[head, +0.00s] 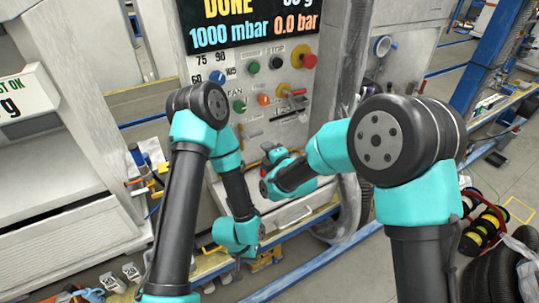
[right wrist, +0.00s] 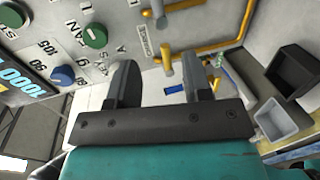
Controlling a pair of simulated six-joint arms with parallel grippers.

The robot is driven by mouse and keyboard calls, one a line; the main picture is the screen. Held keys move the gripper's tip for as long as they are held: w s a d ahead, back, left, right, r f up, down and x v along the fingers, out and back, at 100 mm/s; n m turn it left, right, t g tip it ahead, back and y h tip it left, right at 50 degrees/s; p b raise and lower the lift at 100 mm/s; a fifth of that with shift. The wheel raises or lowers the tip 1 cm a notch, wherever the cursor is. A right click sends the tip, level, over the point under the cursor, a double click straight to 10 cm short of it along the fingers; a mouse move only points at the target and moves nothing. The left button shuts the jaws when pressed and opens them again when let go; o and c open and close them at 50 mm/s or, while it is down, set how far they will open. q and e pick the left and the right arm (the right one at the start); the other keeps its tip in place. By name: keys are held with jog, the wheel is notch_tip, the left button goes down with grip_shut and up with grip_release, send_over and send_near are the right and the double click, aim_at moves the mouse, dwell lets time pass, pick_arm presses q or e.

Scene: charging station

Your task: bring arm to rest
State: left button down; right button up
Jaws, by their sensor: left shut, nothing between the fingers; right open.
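My left arm (head: 178,215) rises from the bottom of the head view, bends at a high elbow and hangs its forearm down in front of the station. My left gripper (head: 240,266) is small, points down and is shut with nothing in it, near the station's lower edge. My right arm (head: 418,205) reaches left from the right side, and its wrist (head: 290,178) is in front of the station's lower panel. In the right wrist view my right gripper (right wrist: 160,68) has its two dark fingers wide apart and empty, facing the panel.
The station panel (head: 283,125) carries several knobs, a red-yellow button (head: 304,61) and a display (head: 245,30) reading DONE. In the right wrist view a yellow handle (right wrist: 166,60) appears between the fingers, with grey (right wrist: 276,120) and black (right wrist: 295,70) bins to the right.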

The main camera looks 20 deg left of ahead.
jog(key=shift+s+d+r, duration=0.1)
jog(key=shift+s+d, duration=0.25)
jog(key=shift+d, duration=0.1)
jog(key=s+d+f+m+g+h, duration=0.1)
jog(key=d+f+m+h, duration=0.1)
jog(key=d+f+m, duration=0.6)
jog(key=s+d+f+m+g+h, duration=0.15)
jog(key=d+f, duration=0.35)
jog(key=d, duration=0.6)
jog(key=d+f+m+g+h, duration=0.1)
jog(key=d+f+m+h, duration=0.2)
jog(key=d+f+m, duration=0.55)
jog(key=s+d+f+m+g+h, duration=0.1)
jog(key=s+d+f+m+g, duration=0.1)
jog(key=s+d+m, duration=0.4)
jog(key=s+d+f+m+g+h, duration=0.1)
jog(key=s+d+f+m+g, duration=0.2)
jog(key=s+d, duration=1)
notch_tip(320, 180, down, 2)
jog(key=m, duration=0.3)
jog(key=shift+s+d+f, duration=0.25)
jog(key=shift+s+d, duration=0.15)
